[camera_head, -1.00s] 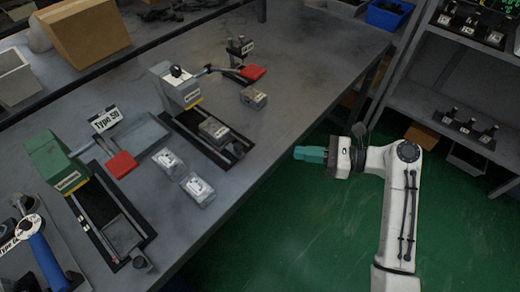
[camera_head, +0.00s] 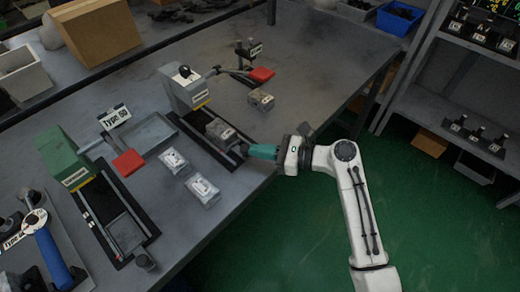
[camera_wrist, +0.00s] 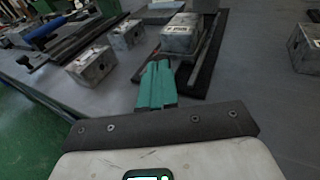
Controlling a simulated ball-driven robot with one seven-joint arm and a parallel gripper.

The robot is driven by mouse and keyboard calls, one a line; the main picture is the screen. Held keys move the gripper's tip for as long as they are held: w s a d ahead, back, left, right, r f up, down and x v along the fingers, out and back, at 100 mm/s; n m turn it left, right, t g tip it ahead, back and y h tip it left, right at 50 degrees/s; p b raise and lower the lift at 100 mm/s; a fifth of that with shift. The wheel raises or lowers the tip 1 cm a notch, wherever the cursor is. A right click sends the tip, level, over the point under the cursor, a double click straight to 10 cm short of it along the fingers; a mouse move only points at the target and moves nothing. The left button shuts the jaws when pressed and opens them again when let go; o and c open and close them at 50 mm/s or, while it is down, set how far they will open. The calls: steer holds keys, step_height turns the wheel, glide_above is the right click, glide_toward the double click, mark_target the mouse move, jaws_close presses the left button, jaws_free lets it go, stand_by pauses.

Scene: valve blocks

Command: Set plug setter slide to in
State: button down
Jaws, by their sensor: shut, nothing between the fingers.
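A grey machine (camera_head: 185,88) with a black knob on top stands mid-bench in the head view. A black slide track (camera_head: 190,128) runs from it toward the bench's front edge, carrying a grey block (camera_head: 220,130). The block also shows in the wrist view (camera_wrist: 181,36). Its label is too small to read. My gripper (camera_head: 252,151) is shut and empty, with teal fingers close to the track's front end. In the wrist view the fingertips (camera_wrist: 158,68) point toward the block and cover part of the track; I cannot tell whether they touch.
A green machine (camera_head: 64,160) with its own black track stands to the left. Two labelled blocks (camera_head: 172,162) (camera_head: 203,190) lie between the tracks. Another block (camera_head: 261,99) and a red-handled lever (camera_head: 262,75) are on the right. The bench's right part is clear.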

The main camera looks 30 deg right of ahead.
mark_target(234, 131)
steer(key=w+a, duration=0.1)
steer(key=w, duration=0.2)
steer(key=w+a, duration=0.1)
steer(key=w, duration=0.2)
steer(key=w+a, duration=0.1)
steer(key=w, duration=0.2)
steer(key=shift+w+r, duration=0.1)
steer(key=shift+w, duration=0.1)
steer(key=shift+a+r, duration=0.1)
steer(key=shift+p, duration=0.4)
